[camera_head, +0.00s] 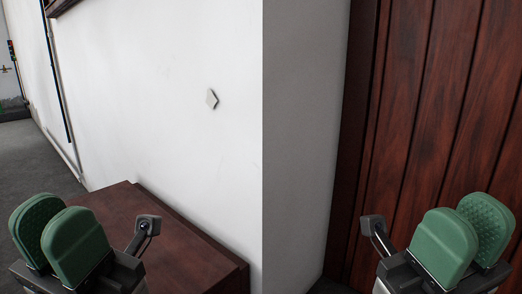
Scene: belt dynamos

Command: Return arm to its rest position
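My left gripper (58,218) is at the lower left of the head view. Its two green pads stand apart, with nothing seen between them. My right gripper (467,222) is at the lower right. Its green pads also stand apart, and the dotted inner face of the far pad shows. Both grippers point upward in the picture and hold nothing that I can see. Most of both arms is out of the frame.
A dark wooden piece of furniture (190,235) stands against the white wall (170,120), behind my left gripper in the picture. A dark wood-panelled surface (430,110) rises behind my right gripper. A small pale plate (211,99) is on the white wall. Grey floor (35,160) shows at left.

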